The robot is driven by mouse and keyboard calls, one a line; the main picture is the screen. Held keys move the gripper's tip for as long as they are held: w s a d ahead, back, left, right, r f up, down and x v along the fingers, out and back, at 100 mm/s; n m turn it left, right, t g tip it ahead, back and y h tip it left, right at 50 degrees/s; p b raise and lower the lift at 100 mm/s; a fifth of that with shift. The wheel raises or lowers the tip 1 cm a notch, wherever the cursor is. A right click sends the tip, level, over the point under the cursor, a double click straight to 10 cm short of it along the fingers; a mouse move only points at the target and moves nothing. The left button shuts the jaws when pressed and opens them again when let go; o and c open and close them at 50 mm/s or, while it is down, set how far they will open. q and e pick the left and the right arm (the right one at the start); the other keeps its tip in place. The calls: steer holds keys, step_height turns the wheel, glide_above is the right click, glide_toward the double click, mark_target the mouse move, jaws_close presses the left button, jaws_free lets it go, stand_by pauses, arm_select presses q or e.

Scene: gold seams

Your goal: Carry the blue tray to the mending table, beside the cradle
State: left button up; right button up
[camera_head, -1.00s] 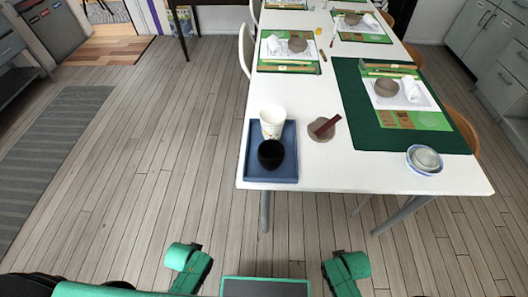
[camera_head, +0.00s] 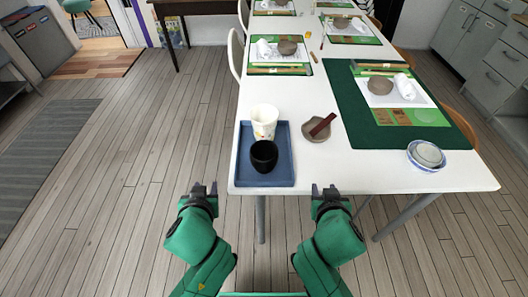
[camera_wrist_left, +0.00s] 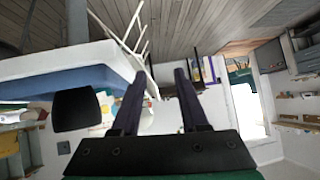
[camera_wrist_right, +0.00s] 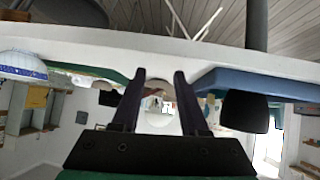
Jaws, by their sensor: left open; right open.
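The blue tray (camera_head: 278,180) lies on the near left corner of the white table. A white patterned cup (camera_head: 264,121) and a black bowl (camera_head: 264,156) stand on it. My left gripper (camera_head: 204,188) is open and empty, left of the table's near edge. My right gripper (camera_head: 325,190) is open and empty at the near edge, right of the tray. In the left wrist view the tray (camera_wrist_left: 70,80) is at the left. In the right wrist view the tray (camera_wrist_right: 265,82) is right of the fingers. I cannot make out a cradle.
A grey dish with a brown stick (camera_head: 318,126) sits right of the tray. A blue-rimmed bowl (camera_head: 427,156) stands near the right corner. A green mat (camera_head: 375,139) and several place settings cover the table farther back. The floor on the left is clear.

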mark_target(238, 149)
arm_select(q)
steer(key=d+r+t+h, duration=0.1)
steer(key=d+r+t, duration=0.2)
steer(key=d, duration=0.4)
steer(key=shift+w+r+m+h, duration=0.3)
steer(key=shift+r+h, duration=0.1)
steer(key=shift+r, duration=0.1)
arm_select(e)
steer(key=a+r+t+y, duration=0.1)
steer(key=a+r+t, duration=0.2)
steer(key=a, duration=0.4)
steer(key=shift+w+a+r+n+y, duration=0.3)
steer(key=shift+w+r+y, duration=0.1)
steer(key=shift+r, duration=0.3)
arm_select(q)
steer(key=shift+d, duration=0.1)
steer(key=x, duration=1.4)
steer(key=shift+w, duration=0.3)
arm_select(e)
steer(key=x, duration=1.4)
steer(key=shift+w+d+f, duration=0.1)
steer(key=shift+w, duration=0.25)
arm_select(q)
steer(key=shift+s, duration=0.1)
arm_select(e)
steer(key=shift+s, duration=0.1)
arm_select(q)
jaws_close()
arm_select(e)
jaws_close()
